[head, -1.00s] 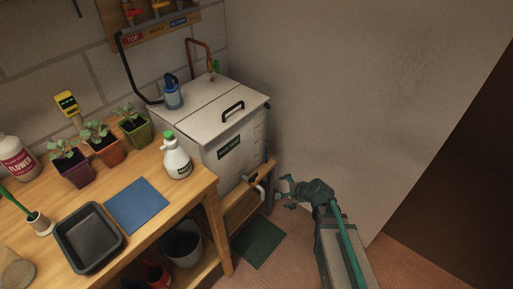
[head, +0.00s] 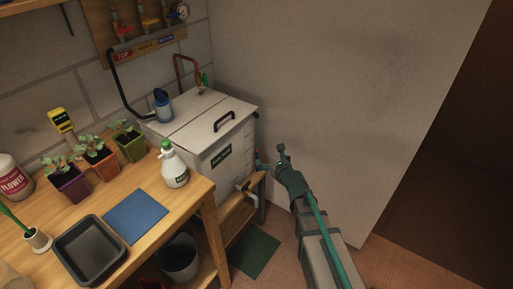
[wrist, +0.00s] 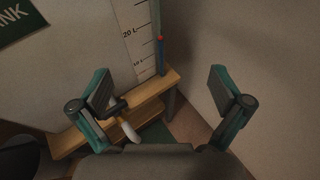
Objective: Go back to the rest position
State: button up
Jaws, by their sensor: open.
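My gripper (head: 272,160) is to the right of the white tank (head: 212,135), in front of the bare wall. In the wrist view my gripper (wrist: 170,95) is open, its two green-padded fingers wide apart with nothing between them. Beyond the fingers show the tank's level scale, the wooden stand (wrist: 150,100) and the tank's tap (wrist: 122,115). The left finger overlaps the tap in the picture; whether they touch cannot be told, but no grip on it shows.
The wooden bench (head: 195,200) at left holds seedling pots, a spray bottle (head: 173,165), a blue mat (head: 136,215) and a black tray (head: 90,248). A dark bucket (head: 180,257) stands below. A green mat (head: 254,253) lies on the floor. The wall (head: 330,90) is bare.

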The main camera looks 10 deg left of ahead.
jog(key=x, duration=0.6)
jog(key=shift+w+a+f+b, duration=0.15)
jog(key=shift+w+f+b, duration=0.05)
jog(key=shift+w+b, duration=0.15)
jog(key=shift+s, duration=0.1)
